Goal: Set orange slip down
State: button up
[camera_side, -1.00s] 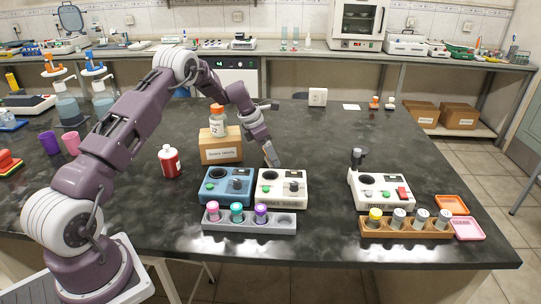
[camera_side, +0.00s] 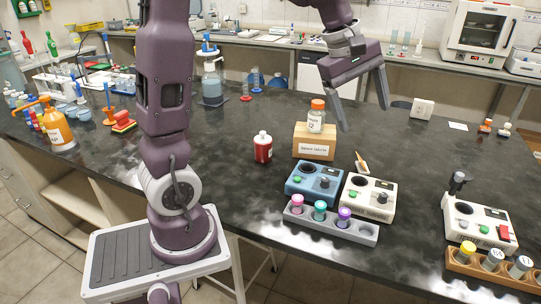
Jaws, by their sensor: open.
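A small narrow strip with an orange-brown edge (camera_side: 361,162), which looks like the orange slip, is on the dark bench just behind the cream instrument (camera_side: 369,197). I cannot tell whether it lies flat or leans on the instrument. My gripper (camera_side: 364,118) is open, with its two fingers spread and nothing between them. It hangs in the air above and behind the slip, apart from it.
A blue instrument (camera_side: 315,183) stands left of the cream one, with a grey rack (camera_side: 365,234) of capped vials in front. A cardboard box (camera_side: 314,142) carries an orange-capped bottle (camera_side: 316,117). A red bottle (camera_side: 263,148) stands left. Another instrument (camera_side: 478,220) stands right.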

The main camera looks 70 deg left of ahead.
jog(key=s+d+m, duration=0.4)
jog(key=s+m, duration=0.4)
jog(key=s, duration=0.4)
jog(key=s+d+f+m+t+y, duration=0.1)
jog(key=s+d+m, duration=0.2)
jog(key=s+m, duration=0.6)
jog(key=s, duration=0.3)
jog(key=shift+d+f, duration=0.25)
jog(key=shift+d, duration=0.15)
